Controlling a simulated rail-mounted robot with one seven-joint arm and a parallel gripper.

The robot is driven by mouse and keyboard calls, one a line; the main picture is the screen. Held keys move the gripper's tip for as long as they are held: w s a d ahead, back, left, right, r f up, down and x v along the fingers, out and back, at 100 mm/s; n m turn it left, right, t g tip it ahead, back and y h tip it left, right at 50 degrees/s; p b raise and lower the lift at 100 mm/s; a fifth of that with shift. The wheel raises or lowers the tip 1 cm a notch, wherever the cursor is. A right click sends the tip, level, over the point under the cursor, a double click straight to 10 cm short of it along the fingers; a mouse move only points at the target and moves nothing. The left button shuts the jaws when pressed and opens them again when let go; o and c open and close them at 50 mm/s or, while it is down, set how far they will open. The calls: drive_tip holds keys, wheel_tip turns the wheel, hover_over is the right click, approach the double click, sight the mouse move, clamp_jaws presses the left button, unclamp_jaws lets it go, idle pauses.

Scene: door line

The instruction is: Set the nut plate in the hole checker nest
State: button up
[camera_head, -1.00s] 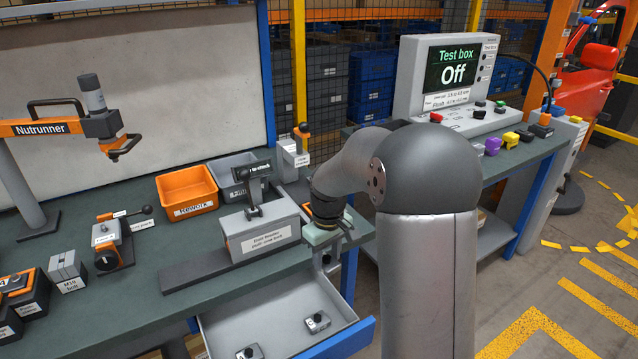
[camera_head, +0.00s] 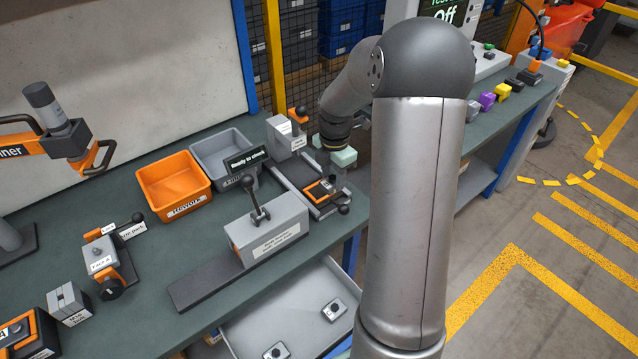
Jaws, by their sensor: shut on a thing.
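The hole checker (camera_head: 288,137) is a grey block with an orange-tipped lever at the bench's back right. A dark plate with a black and orange nest (camera_head: 321,190) lies in front of it, and a small screen (camera_head: 246,160) beside it reads "Ready to check".
A grey fixture with an upright lever (camera_head: 265,230) stands left of the nest. An orange rework bin (camera_head: 172,185) and a grey bin (camera_head: 222,158) stand behind it. An open drawer (camera_head: 300,300) below holds two small parts.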

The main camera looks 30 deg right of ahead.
drive_tip(key=w+f+b, duration=0.1)
drive_tip(key=w+f, duration=0.1)
drive_tip(key=w+f+b, duration=0.1)
drive_tip(key=w+f, duration=0.1)
drive_tip(key=w, duration=0.1)
drive_tip(key=w+f+b, duration=0.1)
drive_tip(key=w+f, duration=0.2)
drive_tip(key=shift+d, duration=0.4)
drive_tip(key=shift+w+f+b, duration=0.2)
drive_tip(key=shift+f+b, duration=0.35)
drive_tip(key=shift+f, duration=0.35)
drive_tip(key=shift+w+f+b, duration=0.15)
drive_tip(key=shift+f+b, duration=0.4)
drive_tip(key=shift+f, duration=0.3)
drive_tip(key=shift+f, duration=0.2)
drive_tip(key=o, duration=1.2)
drive_tip(key=shift+r, duration=0.1)
